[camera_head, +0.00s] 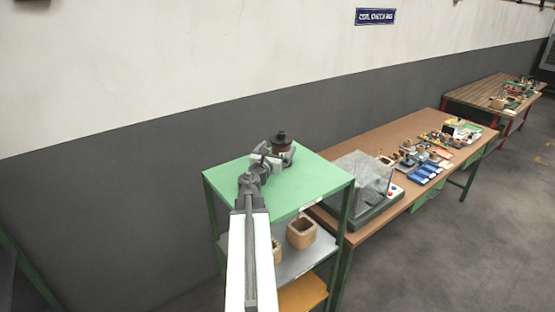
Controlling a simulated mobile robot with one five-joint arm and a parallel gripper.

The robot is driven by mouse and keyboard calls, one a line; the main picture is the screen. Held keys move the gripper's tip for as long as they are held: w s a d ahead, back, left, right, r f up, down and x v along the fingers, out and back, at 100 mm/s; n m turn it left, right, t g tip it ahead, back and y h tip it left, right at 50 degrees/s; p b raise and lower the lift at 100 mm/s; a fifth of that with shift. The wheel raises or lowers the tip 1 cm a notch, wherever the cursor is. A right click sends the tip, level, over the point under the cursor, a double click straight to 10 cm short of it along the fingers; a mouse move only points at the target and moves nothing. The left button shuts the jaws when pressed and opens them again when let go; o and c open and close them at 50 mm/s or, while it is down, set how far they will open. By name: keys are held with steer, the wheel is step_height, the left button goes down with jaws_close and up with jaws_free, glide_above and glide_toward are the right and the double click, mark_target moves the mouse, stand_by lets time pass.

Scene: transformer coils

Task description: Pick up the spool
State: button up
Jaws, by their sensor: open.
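A dark spool-like thing (282,137), with a black top and a brownish lower part, stands upright on the green top (316,181) of a shelf rack, towards its back edge. My arm reaches over the rack from the front. My gripper (276,158) is at the near left side of the spool, low over the green top. The gripper is open. Its fingers are small in the picture and partly overlap the spool's lower part, so I cannot tell whether they touch it or stand around it.
A lower grey shelf holds square tan coil forms (301,232). Right of the rack is a brown workbench (425,124) with a clear-covered box (361,185), blue blocks (425,174) and small parts. A wall runs behind. The floor at the right is clear.

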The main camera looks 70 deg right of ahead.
steer(key=shift+f+b, duration=0.45)
steer(key=shift+f, duration=0.4)
steer(key=shift+d+r, duration=0.1)
steer(key=shift+d, duration=0.1)
steer(key=d, duration=0.7)
steer(key=shift+d, duration=0.3)
steer(key=shift+a, duration=0.1)
jaws_close()
steer(key=shift+r, duration=0.1)
